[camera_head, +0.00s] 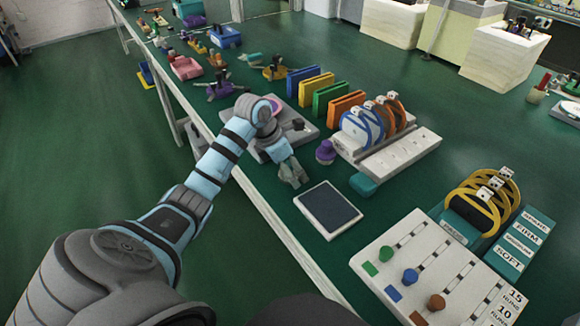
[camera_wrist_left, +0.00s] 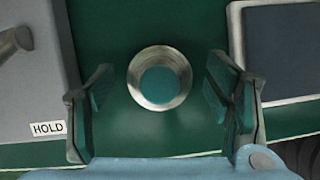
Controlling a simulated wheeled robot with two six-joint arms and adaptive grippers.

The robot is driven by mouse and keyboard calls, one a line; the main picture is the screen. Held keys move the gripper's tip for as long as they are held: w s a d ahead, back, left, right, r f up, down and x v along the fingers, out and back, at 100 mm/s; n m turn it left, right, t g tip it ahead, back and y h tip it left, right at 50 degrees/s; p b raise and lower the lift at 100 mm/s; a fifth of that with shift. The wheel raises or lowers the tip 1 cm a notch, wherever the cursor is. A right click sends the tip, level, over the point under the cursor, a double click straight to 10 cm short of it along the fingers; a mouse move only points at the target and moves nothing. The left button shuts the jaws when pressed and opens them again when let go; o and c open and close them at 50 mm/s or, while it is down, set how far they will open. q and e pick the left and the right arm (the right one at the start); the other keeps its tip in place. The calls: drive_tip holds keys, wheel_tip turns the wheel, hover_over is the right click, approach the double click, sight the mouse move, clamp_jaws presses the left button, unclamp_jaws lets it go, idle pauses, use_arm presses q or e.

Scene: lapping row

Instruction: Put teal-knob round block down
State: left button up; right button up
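The teal-knob round block (camera_wrist_left: 160,78) shows in the left wrist view, a metal round body with a teal top, on the green bench top. My left gripper (camera_wrist_left: 161,112) is open there, one finger on each side of the block with a gap on both sides. In the head view my left gripper (camera_head: 293,175) is low over the bench, between the grey machine (camera_head: 298,134) and the dark pad (camera_head: 330,207). The teal-knob block cannot be made out in the head view. My right gripper is not in view.
In the wrist view, the grey machine with a HOLD label (camera_wrist_left: 47,128) is left and the light-framed dark pad (camera_wrist_left: 290,45) is right. A purple-knob round block (camera_head: 325,152) stands near the gripper. A white rack (camera_head: 385,150) with discs is beyond it.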

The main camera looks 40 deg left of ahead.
use_arm(q)
drive_tip(key=shift+r, duration=0.1)
drive_tip(key=shift+r, duration=0.35)
drive_tip(key=p+v, duration=0.2)
drive_tip(key=v, duration=0.9)
drive_tip(key=shift+s+p, duration=0.25)
drive_tip(key=shift+p, duration=0.05)
drive_tip(key=shift+s+a+r, duration=0.1)
drive_tip(key=shift+a, duration=0.05)
